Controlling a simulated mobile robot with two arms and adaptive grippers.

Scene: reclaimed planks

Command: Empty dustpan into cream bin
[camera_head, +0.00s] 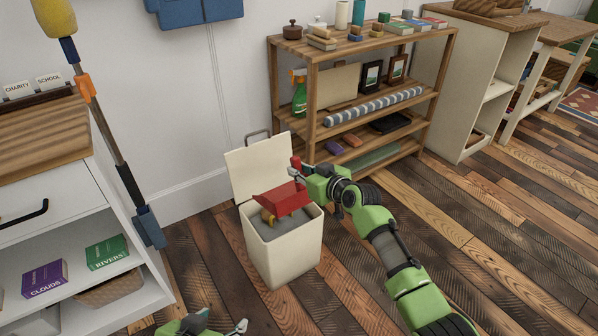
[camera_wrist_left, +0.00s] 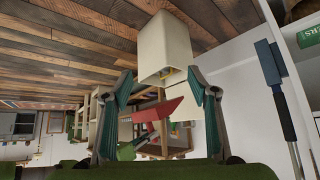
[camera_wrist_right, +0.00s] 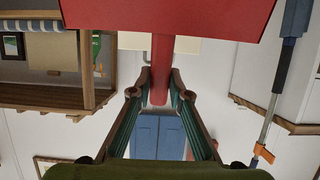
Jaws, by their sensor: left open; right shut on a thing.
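The cream bin (camera_head: 283,258) stands on the floor with its lid (camera_head: 258,165) open at the back. Grey material and a small yellow item (camera_head: 267,215) show in its mouth. The red dustpan (camera_head: 282,198) is over the bin opening, tilted down into it; it also shows in the left wrist view (camera_wrist_left: 160,109). My right gripper (camera_head: 303,170) is shut on the dustpan's red handle, seen between the fingers in the right wrist view (camera_wrist_right: 160,80). Whether the pan holds anything is hidden. My left gripper (camera_head: 212,327) is open and empty, low in front of the bin.
A wooden shelf unit (camera_head: 312,104) with several items stands behind the bin. A white cabinet (camera_head: 60,200) with books is at left, and a long-handled tool (camera_head: 115,150) leans beside it. Plank floor (camera_head: 480,240) is clear at right.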

